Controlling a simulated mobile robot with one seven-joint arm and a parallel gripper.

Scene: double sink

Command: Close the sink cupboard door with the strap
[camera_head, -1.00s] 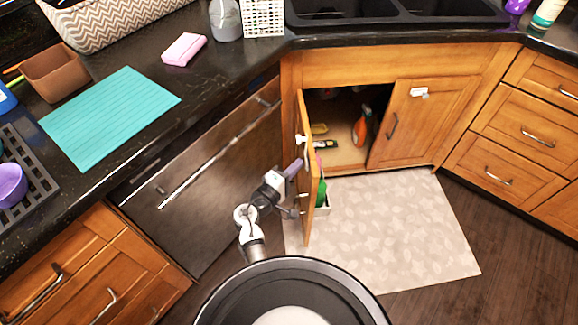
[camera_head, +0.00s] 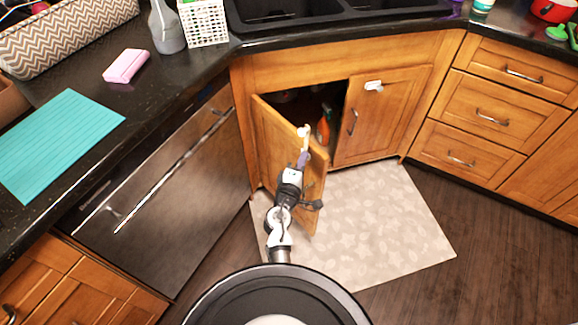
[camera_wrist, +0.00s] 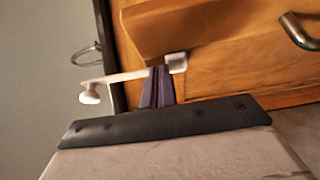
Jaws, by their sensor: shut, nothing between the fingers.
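The left sink cupboard door (camera_head: 274,142) stands partly open, swung out from the cabinet. A white strap (camera_head: 304,132) is at its upper free edge; in the wrist view the strap (camera_wrist: 125,76) sticks out past the door edge, with a round white end. My gripper (camera_head: 302,158) is at the outer face of the door, just below the strap. In the wrist view its purple-grey fingers (camera_wrist: 157,88) are together with nothing between them, close against the strap; whether they touch it or the door I cannot tell.
The right cupboard door (camera_head: 382,115) is shut or nearly so, with a white catch (camera_head: 373,86) near its top. An orange bottle (camera_head: 323,128) stands inside the cupboard. A pale mat (camera_head: 385,225) covers the floor in front. The dishwasher (camera_head: 160,195) is at the left.

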